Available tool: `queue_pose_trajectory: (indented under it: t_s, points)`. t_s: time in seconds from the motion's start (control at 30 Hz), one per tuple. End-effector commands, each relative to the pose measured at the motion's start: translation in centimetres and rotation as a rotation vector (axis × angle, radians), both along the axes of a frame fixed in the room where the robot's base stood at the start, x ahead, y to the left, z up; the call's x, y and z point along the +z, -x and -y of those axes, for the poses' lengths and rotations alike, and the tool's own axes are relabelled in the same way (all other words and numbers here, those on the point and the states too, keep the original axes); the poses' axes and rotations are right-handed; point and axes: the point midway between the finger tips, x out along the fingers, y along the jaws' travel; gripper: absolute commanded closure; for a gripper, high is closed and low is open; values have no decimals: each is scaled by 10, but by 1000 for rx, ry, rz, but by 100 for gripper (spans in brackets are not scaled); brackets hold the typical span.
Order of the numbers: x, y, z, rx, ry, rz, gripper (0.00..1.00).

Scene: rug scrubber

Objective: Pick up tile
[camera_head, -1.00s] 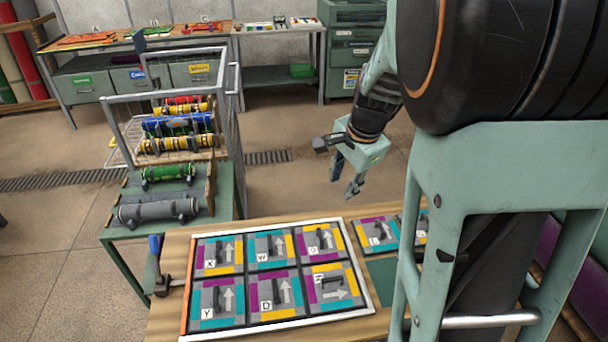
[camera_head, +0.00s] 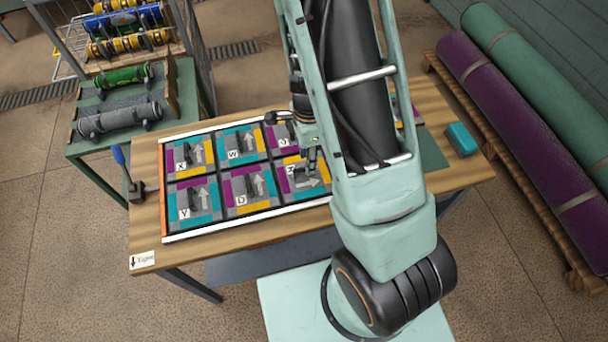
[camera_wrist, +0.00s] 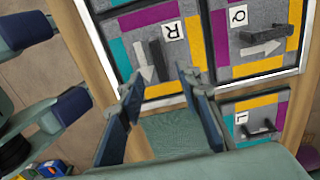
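A white-and-orange tray (camera_head: 165,205) on the wooden table holds several grey tiles edged in purple, yellow and teal, with raised dark handles, arrows and letter labels. My gripper (camera_head: 312,160) is low over the tray's right column in the head view, partly hidden by my arm. In the wrist view the R tile (camera_wrist: 189,72) lies just beyond my open fingers (camera_wrist: 160,82), and its dark handle stands near the fingertips. The Q tile (camera_wrist: 272,22) is beside it. The L tile (camera_wrist: 268,110) lies outside the tray rim. Nothing shows between the fingers; contact cannot be told.
A green mat (camera_head: 432,152) and a teal box (camera_head: 462,138) are on the table's right. A blue-handled tool (camera_head: 125,170) is at its left edge. A roller rack (camera_head: 120,105) stands left, and rolled rugs (camera_head: 505,110) lie on a rack at right.

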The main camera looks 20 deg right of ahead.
Motion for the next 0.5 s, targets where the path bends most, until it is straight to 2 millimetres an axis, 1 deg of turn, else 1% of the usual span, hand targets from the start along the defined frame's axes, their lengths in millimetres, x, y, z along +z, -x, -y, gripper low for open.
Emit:
queue_pose_trajectory:
  t_s: [0.3, 0.4, 0.5]
  points:
    - [-39, -1, -1, -1, 0, -3, 68]
    - [-47, -1, -1, 0, -1, -2, 68]
    - [-49, -2, -2, 1, 0, 0, 68]
